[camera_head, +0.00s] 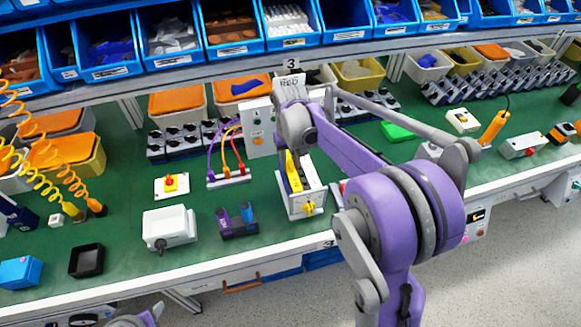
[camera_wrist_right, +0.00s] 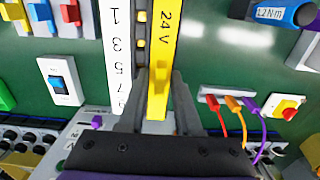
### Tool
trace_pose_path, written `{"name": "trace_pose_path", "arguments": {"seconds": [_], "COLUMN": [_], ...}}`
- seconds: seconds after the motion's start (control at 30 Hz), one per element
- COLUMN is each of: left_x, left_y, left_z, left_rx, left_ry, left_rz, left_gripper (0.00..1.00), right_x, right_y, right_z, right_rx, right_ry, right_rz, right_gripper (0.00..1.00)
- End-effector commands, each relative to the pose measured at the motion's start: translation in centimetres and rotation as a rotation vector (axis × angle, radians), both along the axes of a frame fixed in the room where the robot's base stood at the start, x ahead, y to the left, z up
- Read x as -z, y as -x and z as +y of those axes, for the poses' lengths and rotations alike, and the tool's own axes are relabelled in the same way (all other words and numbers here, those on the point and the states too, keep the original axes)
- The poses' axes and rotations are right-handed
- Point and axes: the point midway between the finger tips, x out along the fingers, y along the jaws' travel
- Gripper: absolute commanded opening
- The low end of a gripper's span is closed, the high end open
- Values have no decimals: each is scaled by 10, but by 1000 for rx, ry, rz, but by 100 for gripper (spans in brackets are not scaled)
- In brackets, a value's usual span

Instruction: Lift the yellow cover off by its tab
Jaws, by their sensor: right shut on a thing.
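The yellow cover (camera_head: 293,172) is a long narrow strip at the white box (camera_head: 306,203) near the middle of the bench. In the right wrist view the cover (camera_wrist_right: 164,45) is marked "24 V" and runs from the top edge down between my fingers. My right gripper (camera_wrist_right: 159,88) is shut on the cover's near end, one finger on each side; the tab itself is hard to make out between them. A dark slot with small yellow parts (camera_wrist_right: 141,43) shows beside the cover. I cannot tell whether the cover still touches the box.
A white strip with numbers (camera_wrist_right: 116,50) lies beside the slot. A panel with purple, orange and red leads (camera_head: 229,177) stands left of the box, and a holder with blue and purple pieces (camera_head: 237,222) is nearer.

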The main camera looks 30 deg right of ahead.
Motion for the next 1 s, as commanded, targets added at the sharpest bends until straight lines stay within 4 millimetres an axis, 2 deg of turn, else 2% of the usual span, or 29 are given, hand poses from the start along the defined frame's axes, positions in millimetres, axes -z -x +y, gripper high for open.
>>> {"name": "trace_pose_path", "arguments": {"seconds": [0.13,0.23,0.6,0.8,1.0], "left_x": [0,-1,-5,-8,-16], "left_y": [0,0,-2,-3,-6], "left_z": [0,0,0,0,0], "left_rx": [0,0,0,0,0], "left_ry": [0,0,0,0,0], "left_rz": [0,-1,-3,-6,-12], "left_gripper": [50,50,50,50,50], "right_x": [-2,-10,-81,-102,-114], "right_y": [0,0,0,0,0], "right_z": [0,0,0,0,0], "right_rx": [0,0,0,0,0], "right_ry": [0,0,0,0,0], "right_rz": [0,0,0,0,-1], "right_gripper": [0,0,0,0,0]}}
